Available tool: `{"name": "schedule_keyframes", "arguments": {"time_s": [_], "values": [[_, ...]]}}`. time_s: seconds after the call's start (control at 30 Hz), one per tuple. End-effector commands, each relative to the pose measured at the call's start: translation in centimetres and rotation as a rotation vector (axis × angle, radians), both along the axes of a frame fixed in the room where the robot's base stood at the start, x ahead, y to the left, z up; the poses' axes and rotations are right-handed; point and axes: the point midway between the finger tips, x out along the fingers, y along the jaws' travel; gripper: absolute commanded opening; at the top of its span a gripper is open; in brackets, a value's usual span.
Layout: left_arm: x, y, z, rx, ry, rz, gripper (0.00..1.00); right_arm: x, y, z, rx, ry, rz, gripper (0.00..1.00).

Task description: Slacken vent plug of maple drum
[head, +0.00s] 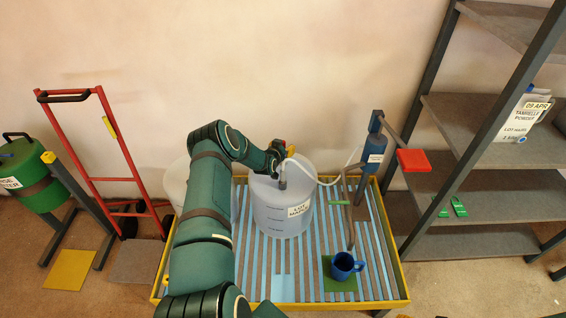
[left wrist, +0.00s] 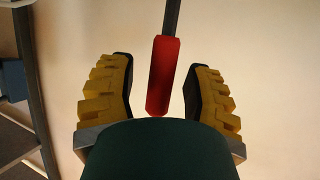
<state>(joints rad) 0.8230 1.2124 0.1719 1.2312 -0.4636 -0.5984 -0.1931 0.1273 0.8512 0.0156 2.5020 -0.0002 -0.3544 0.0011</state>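A translucent white drum (head: 283,212) with a small label stands upright on the slatted tray. A tube rises from a dark fitting (head: 282,183) on its top. I cannot make out a vent plug. My left arm reaches over the drum's left side, with its gripper (head: 286,147) above and behind the drum top. In the left wrist view the two yellow fingers of this gripper (left wrist: 162,88) are apart. A red handle (left wrist: 163,75) on a grey rod shows between them, with a gap on each side. My right gripper is out of view.
A second pale container (head: 176,178) is partly behind my arm. Shelving (head: 480,178) stands right, a red hand truck (head: 117,137) and green drum (head: 31,174) left.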

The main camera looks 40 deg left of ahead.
Motion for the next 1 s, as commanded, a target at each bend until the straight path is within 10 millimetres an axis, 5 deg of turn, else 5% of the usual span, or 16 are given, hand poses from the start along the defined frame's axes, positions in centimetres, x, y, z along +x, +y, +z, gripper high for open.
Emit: {"name": "schedule_keyframes", "arguments": {"time_s": [0.37,1.0], "values": [[-0.7,-0.2,0.4,0.000,-0.001,0.000,0.50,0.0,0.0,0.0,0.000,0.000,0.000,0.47],[-9.0,-3.1,4.1,0.001,-0.001,0.001,0.50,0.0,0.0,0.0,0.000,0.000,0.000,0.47]]}}
